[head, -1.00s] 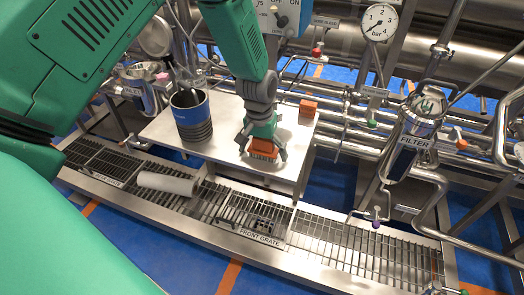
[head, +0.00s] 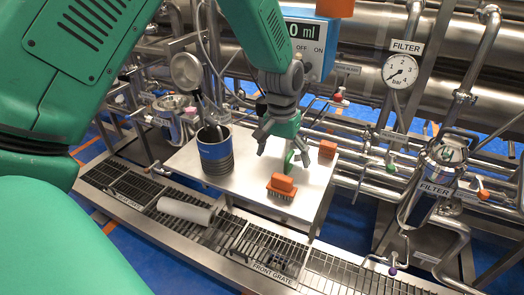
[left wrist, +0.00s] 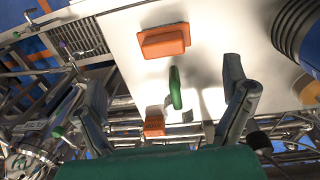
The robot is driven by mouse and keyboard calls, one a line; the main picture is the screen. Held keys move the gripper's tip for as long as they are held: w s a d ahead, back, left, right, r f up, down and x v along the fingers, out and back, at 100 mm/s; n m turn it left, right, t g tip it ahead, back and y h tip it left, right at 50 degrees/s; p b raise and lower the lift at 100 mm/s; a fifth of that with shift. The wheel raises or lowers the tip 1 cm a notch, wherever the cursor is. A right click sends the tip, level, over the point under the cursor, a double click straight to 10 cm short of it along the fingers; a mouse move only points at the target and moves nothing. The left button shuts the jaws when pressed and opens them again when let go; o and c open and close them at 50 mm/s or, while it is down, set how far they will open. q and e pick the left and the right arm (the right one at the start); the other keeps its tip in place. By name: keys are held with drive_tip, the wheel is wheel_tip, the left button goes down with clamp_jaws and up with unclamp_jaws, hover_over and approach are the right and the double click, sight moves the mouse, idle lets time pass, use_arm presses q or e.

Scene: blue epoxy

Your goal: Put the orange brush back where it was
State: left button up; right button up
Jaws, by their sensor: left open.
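The orange brush (head: 282,184) rests on the front of the steel table, bristles down, handle block up. It also shows in the left wrist view (left wrist: 165,41), at the upper middle. My left gripper (head: 283,152) is open, above and behind the brush, and apart from it. In the left wrist view its two fingers (left wrist: 168,98) are spread with no brush between them. A slim green piece (left wrist: 175,88) shows between the fingers; I cannot tell what it is. My right gripper is out of view.
A smaller orange block (head: 327,149) is at the table's (head: 240,183) back right. A blue-banded dark container (head: 215,155) holding tools stands to the left. A white roll (head: 186,211) lies on the grate in front. Pipes and a filter housing (head: 437,165) stand at the right.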

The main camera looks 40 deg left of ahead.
use_arm(q)
drive_tip(key=s+d+f+m, duration=0.1)
drive_tip(key=s+f, duration=1.1)
drive_tip(key=f, duration=0.3)
drive_tip(key=s+d+f+m, duration=0.1)
drive_tip(key=s+f, duration=0.2)
drive_tip(key=s, duration=0.6)
drive_tip(key=s+d+f+m, duration=0.1)
drive_tip(key=s+d+f, duration=0.1)
drive_tip(key=s, duration=0.6)
drive_tip(key=shift+s+f+y, duration=0.35)
drive_tip(key=shift+f+y, duration=0.05)
drive_tip(key=shift+a, duration=0.15)
